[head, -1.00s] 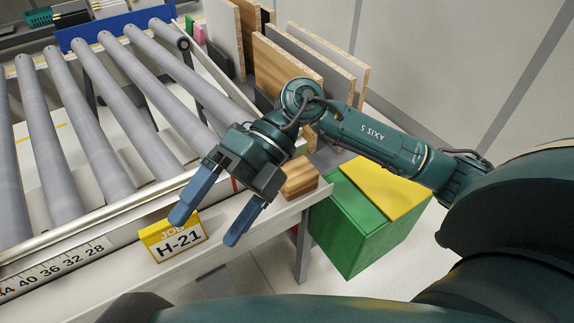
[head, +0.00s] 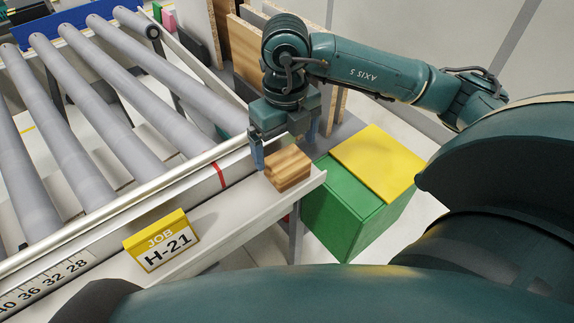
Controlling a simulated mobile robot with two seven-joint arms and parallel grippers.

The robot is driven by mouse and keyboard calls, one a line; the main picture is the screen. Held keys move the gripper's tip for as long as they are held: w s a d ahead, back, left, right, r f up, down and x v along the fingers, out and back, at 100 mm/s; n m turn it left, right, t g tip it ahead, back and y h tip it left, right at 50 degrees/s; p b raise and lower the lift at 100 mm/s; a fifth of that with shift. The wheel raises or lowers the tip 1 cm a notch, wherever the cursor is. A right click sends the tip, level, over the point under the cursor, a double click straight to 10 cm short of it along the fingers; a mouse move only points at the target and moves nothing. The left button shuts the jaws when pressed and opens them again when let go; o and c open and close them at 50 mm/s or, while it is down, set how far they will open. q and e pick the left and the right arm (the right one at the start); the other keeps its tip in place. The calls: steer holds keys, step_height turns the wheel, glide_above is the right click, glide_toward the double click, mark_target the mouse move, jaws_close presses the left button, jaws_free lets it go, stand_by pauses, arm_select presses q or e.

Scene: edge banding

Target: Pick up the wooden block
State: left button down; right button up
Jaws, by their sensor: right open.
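The wooden block (head: 289,169) has brown striped grain. It sits on the white ledge at the right end of the roller table, near the ledge's corner. My right gripper (head: 284,150) is open and points down just behind and above the block. One blue finger shows at the block's left and the other is near its right rear side. I cannot tell whether the fingers touch the block. My left gripper is not in view.
A yellow job sign (head: 161,241) marked H-21 stands on the white ledge (head: 215,225). Grey rollers (head: 90,105) fill the left. A green box (head: 345,210) with a yellow top (head: 380,163) stands right of the ledge. Upright boards (head: 245,55) stand behind my right gripper.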

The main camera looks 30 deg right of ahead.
mark_target(287, 160)
steer(key=f, duration=0.4)
steer(key=shift+s+f+p, duration=0.15)
steer(key=shift+s+p, duration=0.1)
steer(key=shift+p, duration=0.1)
steer(key=shift+f, duration=0.55)
steer(key=shift+c, duration=0.5)
